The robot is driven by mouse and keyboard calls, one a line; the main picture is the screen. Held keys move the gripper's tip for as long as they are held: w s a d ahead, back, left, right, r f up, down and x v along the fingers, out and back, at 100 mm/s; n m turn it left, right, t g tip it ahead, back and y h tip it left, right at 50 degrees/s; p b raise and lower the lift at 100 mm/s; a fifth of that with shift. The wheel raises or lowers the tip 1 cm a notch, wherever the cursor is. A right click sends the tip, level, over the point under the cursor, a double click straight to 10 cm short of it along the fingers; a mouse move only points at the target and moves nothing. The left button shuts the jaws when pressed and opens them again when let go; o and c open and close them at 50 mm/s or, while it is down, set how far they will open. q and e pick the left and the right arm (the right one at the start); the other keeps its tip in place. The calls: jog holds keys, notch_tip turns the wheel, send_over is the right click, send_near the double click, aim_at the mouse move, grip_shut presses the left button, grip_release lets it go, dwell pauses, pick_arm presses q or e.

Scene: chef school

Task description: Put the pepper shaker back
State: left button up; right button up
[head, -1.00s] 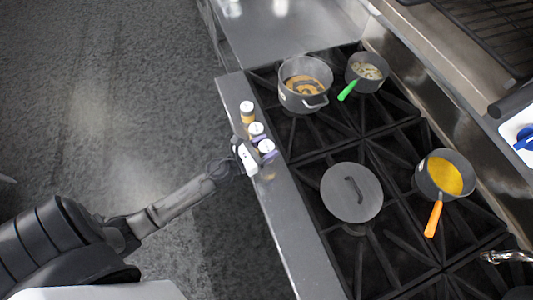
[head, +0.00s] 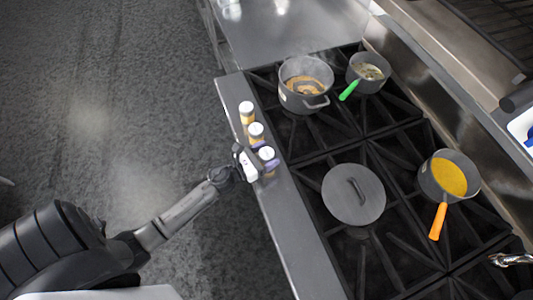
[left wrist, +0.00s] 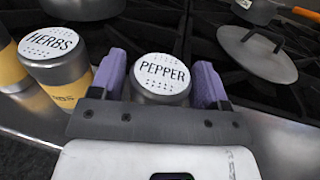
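The pepper shaker (left wrist: 161,75) has a white lid lettered PEPPER and sits between the purple fingers of my left gripper (left wrist: 163,88). The fingers lie close against its sides in the left wrist view. In the head view the pepper shaker (head: 267,153) is upright at the near end of a row of shakers on the steel ledge (head: 283,221). My left gripper (head: 258,160) reaches it from the left, partly hiding its body. It looks set on the ledge, but its base is hidden. My right gripper is not in view.
The herbs shaker (left wrist: 53,47) and another shaker (head: 247,112) stand in the same row. To the right is the stove, with a grey pot (head: 303,85), a green-handled pan (head: 369,73), a lid (head: 354,195) and an orange-handled pan (head: 449,178). The ledge nearer me is clear.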

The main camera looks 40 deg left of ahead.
pick_arm(q)
jog(key=shift+o, duration=0.9)
